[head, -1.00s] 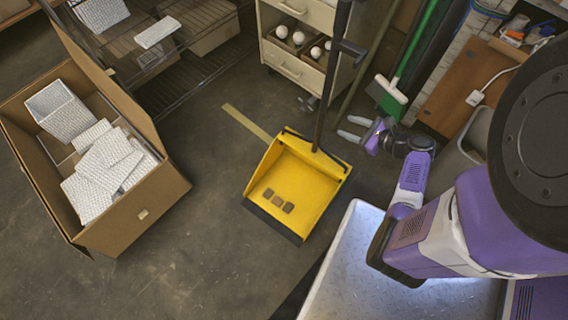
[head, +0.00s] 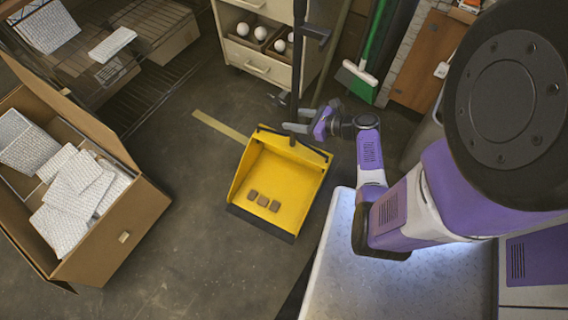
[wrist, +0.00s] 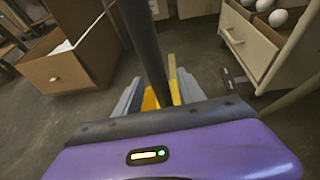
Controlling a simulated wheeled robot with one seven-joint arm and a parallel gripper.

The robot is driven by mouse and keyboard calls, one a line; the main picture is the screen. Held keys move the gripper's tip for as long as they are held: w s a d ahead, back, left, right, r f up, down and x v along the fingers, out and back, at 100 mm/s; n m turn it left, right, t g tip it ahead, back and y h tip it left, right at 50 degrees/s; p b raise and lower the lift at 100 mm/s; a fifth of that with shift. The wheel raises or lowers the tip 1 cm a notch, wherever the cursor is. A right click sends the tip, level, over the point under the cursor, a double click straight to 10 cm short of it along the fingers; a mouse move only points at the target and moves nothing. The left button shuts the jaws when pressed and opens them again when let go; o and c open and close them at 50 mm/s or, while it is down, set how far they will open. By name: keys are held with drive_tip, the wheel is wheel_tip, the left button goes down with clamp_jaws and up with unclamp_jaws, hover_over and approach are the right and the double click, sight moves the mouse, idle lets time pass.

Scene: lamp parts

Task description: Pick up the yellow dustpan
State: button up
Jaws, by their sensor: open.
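The yellow dustpan (head: 280,180) stands on the floor in the middle of the head view, its wide black lip facing down-left. Several small brown squares (head: 263,201) lie in its pan. Its long black handle (head: 299,70) rises from the pan's back edge. My gripper (head: 297,122) is at the low part of the handle, just above the pan, with its grey fingers open. In the wrist view the black handle (wrist: 145,45) runs between the spread fingers (wrist: 158,92). Yellow shows between them. I cannot tell whether either finger touches the handle.
A cardboard box (head: 122,228) of white textured pieces stands at left. A cream drawer unit (head: 262,62) and wire shelving (head: 125,90) are behind. Floor in front of and left of the pan is clear.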

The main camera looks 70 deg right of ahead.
drive_tip(key=shift+w, duration=0.15)
clamp_jaws()
idle(1.3)
drive_tip(key=shift+d+r, duration=0.1)
drive_tip(key=shift+r, duration=0.05)
